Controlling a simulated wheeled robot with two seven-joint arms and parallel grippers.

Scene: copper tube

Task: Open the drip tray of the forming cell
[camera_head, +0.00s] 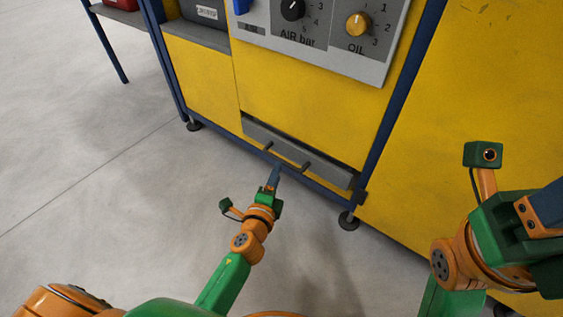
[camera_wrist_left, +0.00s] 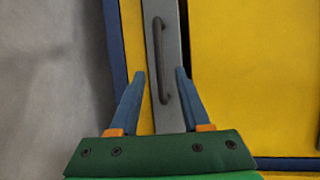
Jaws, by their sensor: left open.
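The drip tray (camera_head: 333,174) is a grey, low front panel at the bottom of the yellow forming cell (camera_head: 300,115). Its dark bar handle (camera_head: 288,153) shows in the head view. In the left wrist view the handle (camera_wrist_left: 160,60) runs upright on the grey tray front (camera_wrist_left: 172,117). My left gripper (camera_head: 275,173) is just in front of the handle. In the wrist view its two blue fingers (camera_wrist_left: 157,75) are apart, on either side of the handle's lower end, not visibly touching it. My right gripper (camera_head: 548,207) is partly cut off at the right edge.
A control panel (camera_head: 325,35) with an air knob (camera_head: 292,9) and an oil knob (camera_head: 358,24) is above. Blue frame legs stand on black feet (camera_head: 348,221). A shelf table (camera_head: 122,15) is at the upper left. The grey floor (camera_head: 110,150) in front is clear.

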